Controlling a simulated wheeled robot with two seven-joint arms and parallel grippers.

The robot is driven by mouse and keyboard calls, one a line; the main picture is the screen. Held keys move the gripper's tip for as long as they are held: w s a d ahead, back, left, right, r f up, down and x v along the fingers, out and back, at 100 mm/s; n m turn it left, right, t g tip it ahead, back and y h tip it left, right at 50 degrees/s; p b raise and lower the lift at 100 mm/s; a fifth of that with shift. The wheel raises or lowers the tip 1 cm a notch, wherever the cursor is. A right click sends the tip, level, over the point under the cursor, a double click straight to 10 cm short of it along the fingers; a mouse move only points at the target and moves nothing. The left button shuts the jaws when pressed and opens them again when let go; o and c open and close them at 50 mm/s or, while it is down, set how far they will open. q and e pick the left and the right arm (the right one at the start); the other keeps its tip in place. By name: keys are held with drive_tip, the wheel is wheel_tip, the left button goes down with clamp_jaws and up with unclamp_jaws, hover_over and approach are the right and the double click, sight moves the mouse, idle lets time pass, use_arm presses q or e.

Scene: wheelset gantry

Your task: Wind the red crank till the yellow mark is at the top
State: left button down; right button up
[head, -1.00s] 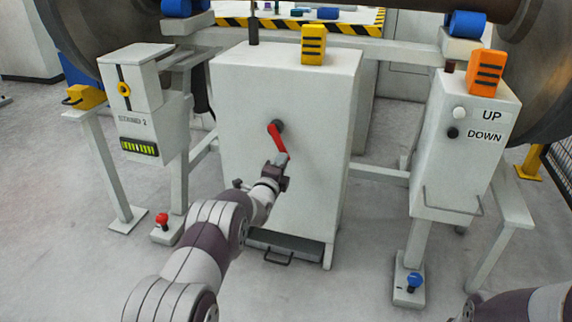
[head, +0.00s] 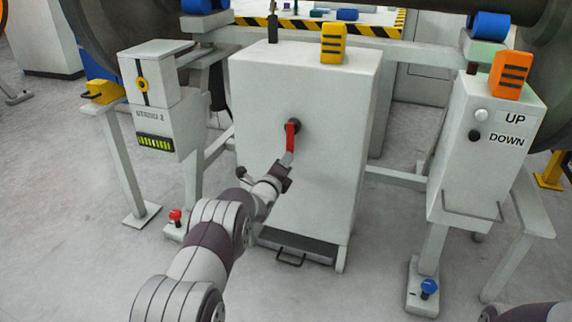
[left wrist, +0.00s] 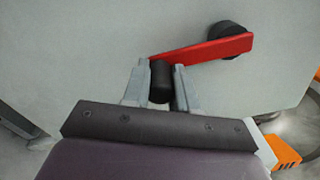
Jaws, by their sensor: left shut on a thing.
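The red crank (head: 291,136) is on the front of a white cabinet (head: 308,85). Its arm hangs from a dark hub (head: 295,124), pointing down and slightly left. In the left wrist view the red arm (left wrist: 205,50) runs from the hub (left wrist: 228,38) to a black handle (left wrist: 161,82). My left gripper (head: 286,160) is shut on that handle, with one finger on each side (left wrist: 157,85). I cannot make out a yellow mark on the crank or on the dark wheels (head: 100,35). My right gripper is out of view.
A yellow striped block (head: 332,43) stands on the cabinet. An UP/DOWN box (head: 490,165) is at right, a grey box (head: 150,75) at left. A red knob (head: 175,216) and a blue knob (head: 429,287) stand low. The floor in front is clear.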

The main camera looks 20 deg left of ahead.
use_arm(q)
drive_tip(key=shift+d+f, duration=0.25)
drive_tip(key=shift+f, duration=0.15)
drive_tip(key=c, duration=0.9)
unclamp_jaws()
drive_tip(key=shift+d, duration=0.1)
drive_tip(key=shift+r, duration=0.2)
drive_tip(key=s+p, duration=0.2)
drive_tip(key=s, duration=0.2)
drive_tip(key=s+p, duration=0.2)
drive_tip(key=s, duration=0.2)
drive_tip(key=s+p, duration=0.2)
drive_tip(key=s, duration=0.2)
drive_tip(key=shift+s+a, duration=0.3)
drive_tip(key=shift+s, duration=0.05)
